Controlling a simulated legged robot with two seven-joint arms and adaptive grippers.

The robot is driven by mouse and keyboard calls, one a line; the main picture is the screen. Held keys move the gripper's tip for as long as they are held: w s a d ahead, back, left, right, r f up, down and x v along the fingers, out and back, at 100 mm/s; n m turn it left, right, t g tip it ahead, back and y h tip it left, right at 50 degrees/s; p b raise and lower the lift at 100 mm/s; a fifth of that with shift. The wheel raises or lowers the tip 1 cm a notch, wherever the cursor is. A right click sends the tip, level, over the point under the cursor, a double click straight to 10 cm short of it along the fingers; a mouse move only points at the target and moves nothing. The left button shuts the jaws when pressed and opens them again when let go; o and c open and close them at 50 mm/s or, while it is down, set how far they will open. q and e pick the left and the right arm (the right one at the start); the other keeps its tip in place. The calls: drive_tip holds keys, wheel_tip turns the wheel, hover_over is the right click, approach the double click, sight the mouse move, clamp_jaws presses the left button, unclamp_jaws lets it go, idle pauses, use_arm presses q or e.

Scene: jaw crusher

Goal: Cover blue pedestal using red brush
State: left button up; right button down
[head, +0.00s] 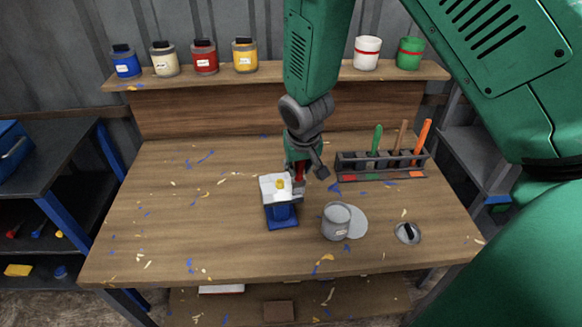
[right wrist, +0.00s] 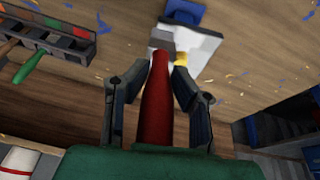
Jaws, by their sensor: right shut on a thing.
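The blue pedestal (head: 281,212) stands near the middle of the workbench. Its top is white, with a small yellow thing on it (head: 280,184). In the right wrist view the white top (right wrist: 200,50) and a blue part (right wrist: 185,12) show beyond the brush. My right gripper (head: 299,172) is shut on the red handle of the brush (right wrist: 155,105), just behind and right of the pedestal top. The grey brush end (right wrist: 161,40) overlaps the white top's edge in the wrist view; I cannot tell whether they touch. My left gripper is out of view.
An open grey can (head: 336,222) stands right of the pedestal, beside a pale disc (head: 358,224). A grey lid (head: 408,233) lies farther right. A rack (head: 350,164) holds green, brown and orange handles. Several paint cans, including a blue one (head: 125,63), line the back shelf. The bench's left side is clear.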

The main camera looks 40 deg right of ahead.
drive_tip(key=shift+s+d, duration=0.15)
drive_tip(key=shift+d, duration=0.15)
drive_tip(key=shift+r, duration=2.5)
